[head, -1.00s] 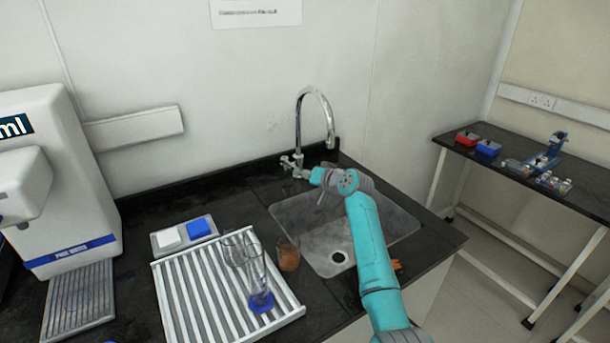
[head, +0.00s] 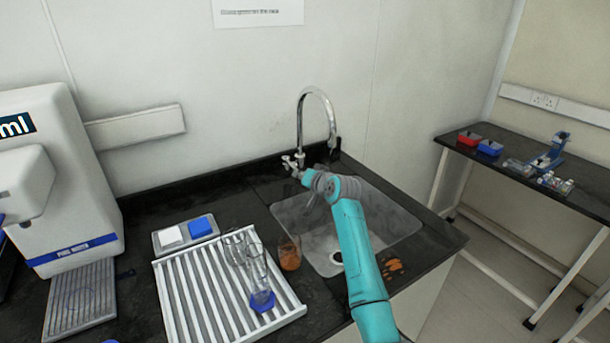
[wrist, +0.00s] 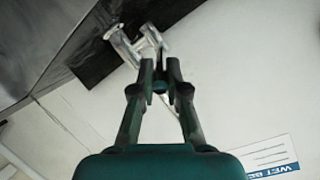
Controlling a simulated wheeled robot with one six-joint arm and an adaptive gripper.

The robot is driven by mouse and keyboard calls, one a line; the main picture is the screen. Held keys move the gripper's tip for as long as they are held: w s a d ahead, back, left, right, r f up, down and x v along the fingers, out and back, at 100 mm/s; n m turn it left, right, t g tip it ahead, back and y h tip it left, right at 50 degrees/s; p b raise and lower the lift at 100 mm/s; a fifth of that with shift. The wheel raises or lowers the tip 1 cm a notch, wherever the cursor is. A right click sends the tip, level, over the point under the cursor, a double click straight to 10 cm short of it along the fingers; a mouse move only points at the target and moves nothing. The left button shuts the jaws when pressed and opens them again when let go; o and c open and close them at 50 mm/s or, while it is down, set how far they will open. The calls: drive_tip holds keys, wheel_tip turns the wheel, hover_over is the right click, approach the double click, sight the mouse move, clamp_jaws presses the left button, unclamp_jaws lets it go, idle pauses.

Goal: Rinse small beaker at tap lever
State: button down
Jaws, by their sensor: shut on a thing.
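The chrome tap (head: 300,122) rises behind the sink, its spout arching over the basin. Its metal lever (wrist: 152,40) shows just beyond my fingertips in the wrist view. My gripper (head: 297,172) is at the tap's base; in the wrist view (wrist: 160,72) its fingers are nearly together, shut on the lever, though the contact itself is largely hidden. A small glass beaker (head: 289,254) with brown contents stands upright on the counter, between the rack and the sink, apart from my gripper. No water stream is clear to see.
The sink (head: 395,222) lies partly under my arm. A white slatted rack (head: 188,318) holds clear glassware, including a cylinder with a blue base (head: 262,300). Orange-brown patches (head: 393,267) lie right of the drain. A white dispenser (head: 60,170) stands left; a side bench (head: 510,155) stands right.

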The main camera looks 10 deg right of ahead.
drive_tip(key=shift+a+h, duration=0.2)
drive_tip(key=shift+h, duration=0.1)
drive_tip(key=c, duration=1.2)
unclamp_jaws()
drive_tip(key=shift+s, duration=0.15)
drive_tip(key=v, duration=1.1)
drive_tip(key=shift+s+d+r, duration=0.1)
drive_tip(key=shift+s, duration=0.3)
